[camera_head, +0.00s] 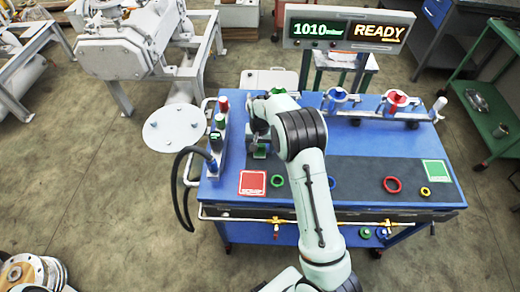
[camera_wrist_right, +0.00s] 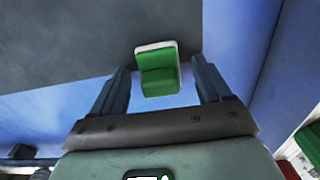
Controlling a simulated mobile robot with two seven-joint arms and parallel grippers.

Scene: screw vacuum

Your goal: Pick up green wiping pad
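The green wiping pad (camera_wrist_right: 160,80) has a green block body with a white edge. In the right wrist view it lies on the workbench, apart from both fingers. In the head view a small green patch of it (camera_head: 259,152) shows just below my right gripper (camera_head: 260,138), partly hidden by it. My right gripper is open, with one finger on each side of the pad in the wrist view (camera_wrist_right: 160,66); nothing is held. How high the fingers are above the bench is hard to tell. My left gripper is not in view.
The blue workbench (camera_head: 212,190) has a dark mat (camera_head: 350,172), a red square (camera_head: 252,183), a green square (camera_head: 436,172) and several coloured rings. A post with coloured buttons (camera_head: 219,122) stands close left of my right gripper. A display (camera_head: 348,31) reads "1010" and "READY".

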